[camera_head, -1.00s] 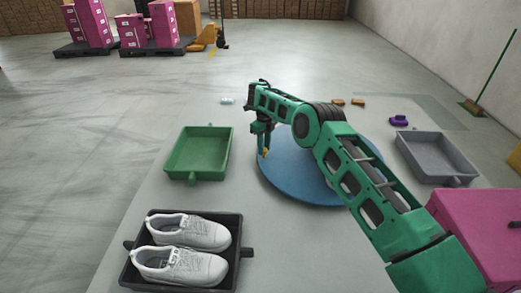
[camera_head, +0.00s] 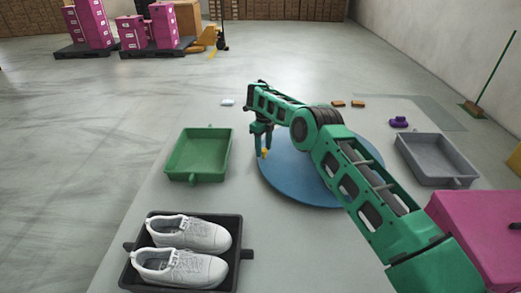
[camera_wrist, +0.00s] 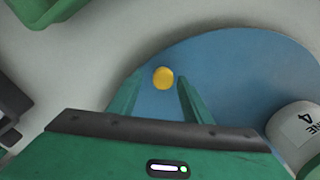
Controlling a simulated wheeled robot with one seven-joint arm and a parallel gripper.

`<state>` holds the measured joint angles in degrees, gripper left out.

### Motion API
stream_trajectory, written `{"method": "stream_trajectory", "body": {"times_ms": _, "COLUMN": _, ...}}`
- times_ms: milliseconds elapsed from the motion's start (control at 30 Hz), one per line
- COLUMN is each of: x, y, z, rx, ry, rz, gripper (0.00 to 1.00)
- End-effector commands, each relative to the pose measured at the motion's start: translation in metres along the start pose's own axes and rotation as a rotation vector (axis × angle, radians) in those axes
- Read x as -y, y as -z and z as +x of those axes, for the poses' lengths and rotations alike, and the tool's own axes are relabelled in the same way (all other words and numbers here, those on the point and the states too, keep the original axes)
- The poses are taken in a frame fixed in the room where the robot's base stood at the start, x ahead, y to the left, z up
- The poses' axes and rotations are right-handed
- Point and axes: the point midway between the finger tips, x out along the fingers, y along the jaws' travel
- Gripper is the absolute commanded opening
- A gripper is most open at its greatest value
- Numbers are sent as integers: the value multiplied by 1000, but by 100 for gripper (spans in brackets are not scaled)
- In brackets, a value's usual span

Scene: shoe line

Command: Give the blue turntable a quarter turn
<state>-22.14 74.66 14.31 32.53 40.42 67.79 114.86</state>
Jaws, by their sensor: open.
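The blue turntable (camera_head: 300,190) is a flat round disc on the grey table, partly hidden behind my arm in the head view. It also shows in the wrist view (camera_wrist: 235,65). A small round yellow knob (camera_wrist: 163,78) stands near the turntable's edge, and it shows in the head view (camera_head: 265,153) too. My gripper (camera_head: 262,148) points down over the left edge of the turntable. In the wrist view my gripper (camera_wrist: 160,92) is open, its green fingers on either side of the knob with gaps showing. I cannot tell whether the fingertips reach the knob's height.
A green tray (camera_head: 173,170) lies left of the turntable, and a black tray (camera_head: 245,225) with white shoes (camera_head: 185,266) is nearer. A grey tray (camera_head: 435,178) and pink box (camera_head: 480,235) are at right. A white rounded thing with lettering (camera_wrist: 298,130) is at the wrist view's right.

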Motion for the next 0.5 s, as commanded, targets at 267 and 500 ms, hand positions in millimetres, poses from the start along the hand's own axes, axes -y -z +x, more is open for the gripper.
{"method": "stream_trajectory", "body": {"times_ms": 267, "x": 2, "y": -2, "z": -45, "rx": 2, "ry": 3, "rz": -1, "gripper": 45}}
{"method": "stream_trajectory", "body": {"times_ms": 500, "x": 2, "y": -4, "z": -85, "rx": 0, "ry": 1, "rz": -3, "gripper": 45}}
